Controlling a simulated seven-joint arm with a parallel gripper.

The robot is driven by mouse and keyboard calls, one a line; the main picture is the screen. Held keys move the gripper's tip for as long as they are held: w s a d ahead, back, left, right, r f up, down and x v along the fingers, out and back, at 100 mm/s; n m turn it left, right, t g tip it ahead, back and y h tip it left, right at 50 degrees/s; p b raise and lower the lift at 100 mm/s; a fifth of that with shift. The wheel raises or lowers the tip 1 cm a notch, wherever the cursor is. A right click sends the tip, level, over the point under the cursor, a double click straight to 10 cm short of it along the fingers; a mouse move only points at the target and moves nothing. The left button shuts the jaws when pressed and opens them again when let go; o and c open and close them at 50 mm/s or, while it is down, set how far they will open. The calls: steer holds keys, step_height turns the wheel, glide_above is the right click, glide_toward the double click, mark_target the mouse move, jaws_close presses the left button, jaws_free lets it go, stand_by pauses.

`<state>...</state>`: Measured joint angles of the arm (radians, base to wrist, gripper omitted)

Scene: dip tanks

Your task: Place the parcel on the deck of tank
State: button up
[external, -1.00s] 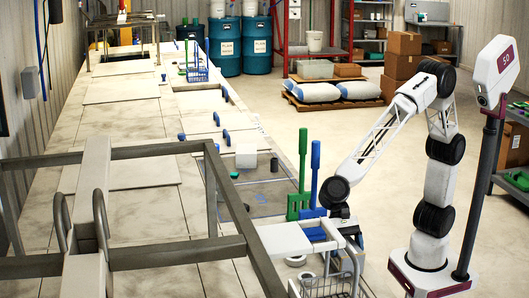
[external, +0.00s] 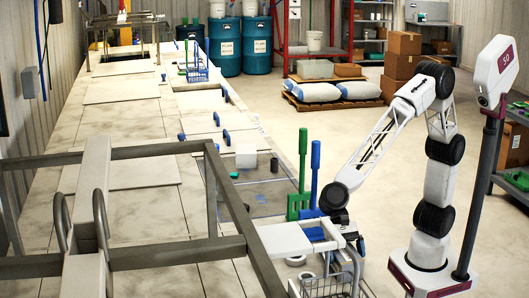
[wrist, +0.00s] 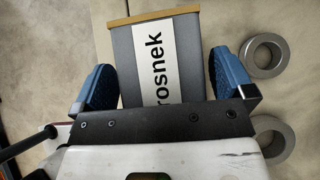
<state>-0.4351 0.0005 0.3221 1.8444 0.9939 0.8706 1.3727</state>
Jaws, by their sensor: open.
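In the wrist view, a dark grey box-like piece with a white "rosnek" label (wrist: 165,68) and a tan edge lies between the blue fingertips of my gripper (wrist: 165,80). The fingers stand apart on either side of it; I cannot tell whether they touch it. I cannot tell for sure that this piece is the parcel. In the external view my gripper (external: 357,238) is low at the near end of the tank line, partly hidden by a white frame. The tank deck (external: 140,222) is a long pale surface with flat lids. A small white cube (external: 246,156) stands on it farther back.
Two grey rings (wrist: 264,55) lie right of the fingers. A wire basket (external: 328,286) is at the near edge. Green (external: 300,200) and blue (external: 315,175) upright paddles stand close to my wrist. A grey metal frame (external: 225,200) crosses above the near deck.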

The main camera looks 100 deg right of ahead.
steer(key=shift+r, duration=0.15)
steer(key=shift+d+r, duration=0.45)
steer(key=v, duration=0.3)
steer(key=shift+d+r, duration=0.15)
step_height(320, 180, up, 6)
steer(key=shift+d+f, duration=0.1)
steer(key=shift+r, duration=0.7)
steer(key=s+d+f+n+t+h, duration=0.15)
steer(key=s+d+n, duration=0.35)
steer(key=s+d, duration=0.5)
steer(key=s+d+f+n+h, duration=0.1)
steer(key=s+d+n+h, duration=0.4)
steer(key=d, duration=0.9)
steer(key=s+d+f+n+h, duration=0.1)
steer(key=s+d+f+n, duration=0.1)
steer(key=s+d, duration=0.3)
steer(key=s+d+f+n, duration=0.3)
steer(key=s+d, duration=0.2)
steer(key=s, duration=0.2)
steer(key=s+d+f+n+t+h, duration=0.1)
steer(key=s+d+f+n, duration=0.1)
steer(key=s+d, duration=0.2)
steer(key=s, duration=0.2)
steer(key=shift+s+d+f+n+h, duration=0.3)
steer(key=shift+s+d+n+h, duration=0.05)
steer(key=shift+s+d+n, duration=0.05)
